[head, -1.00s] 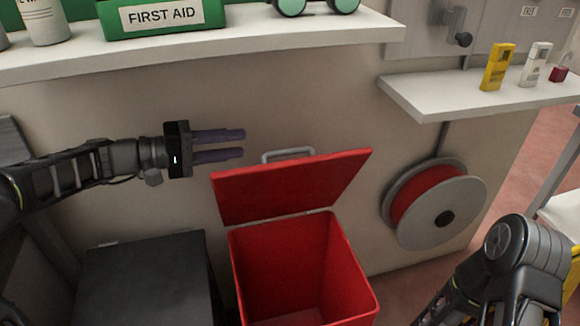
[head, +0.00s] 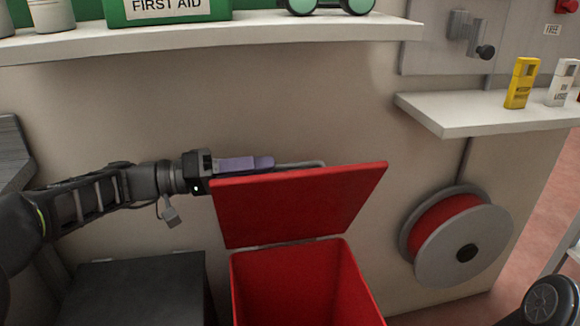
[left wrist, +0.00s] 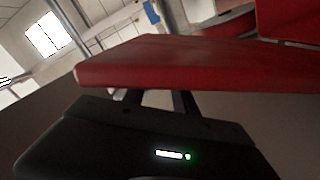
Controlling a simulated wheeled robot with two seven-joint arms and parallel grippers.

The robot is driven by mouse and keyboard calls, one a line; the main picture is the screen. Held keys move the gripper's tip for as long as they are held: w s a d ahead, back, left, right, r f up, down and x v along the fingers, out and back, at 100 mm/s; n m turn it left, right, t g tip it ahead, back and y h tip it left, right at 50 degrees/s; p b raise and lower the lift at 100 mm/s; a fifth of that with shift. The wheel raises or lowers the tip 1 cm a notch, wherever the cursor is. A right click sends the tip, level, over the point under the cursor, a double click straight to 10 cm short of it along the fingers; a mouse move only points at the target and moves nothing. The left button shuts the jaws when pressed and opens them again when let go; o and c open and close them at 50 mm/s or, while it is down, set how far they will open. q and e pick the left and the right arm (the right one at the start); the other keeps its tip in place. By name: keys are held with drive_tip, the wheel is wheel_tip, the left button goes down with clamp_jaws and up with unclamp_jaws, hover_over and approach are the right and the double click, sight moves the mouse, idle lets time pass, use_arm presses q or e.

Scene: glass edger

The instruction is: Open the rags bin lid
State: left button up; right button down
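The red rags bin (head: 300,285) stands open against the wall. Its lid (head: 300,205) is raised steeply and leans back toward the wall, with the inside of the bin showing below. The grey lid handle (head: 305,164) shows just behind the lid's top edge. My left gripper (head: 262,163) is at the lid's upper left corner, close to the handle, its purple fingers pointing right and overlapping in the head view. In the left wrist view, the finger bases (left wrist: 158,100) stand apart; the red lid (left wrist: 180,62) hides the tips. Contact cannot be told. My right gripper is out of view.
A black bin (head: 135,290) stands left of the red one. A shelf (head: 230,33) with a first aid box (head: 165,10) runs above. A hose reel (head: 460,240) and small shelf (head: 490,112) are to the right.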

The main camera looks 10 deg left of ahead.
sight(318, 164)
use_arm(q)
drive_tip(key=x, duration=0.6)
drive_tip(key=shift+b, duration=0.4)
drive_tip(key=shift+c, duration=0.2)
clamp_jaws()
drive_tip(key=shift+f, duration=0.1)
idle(0.6)
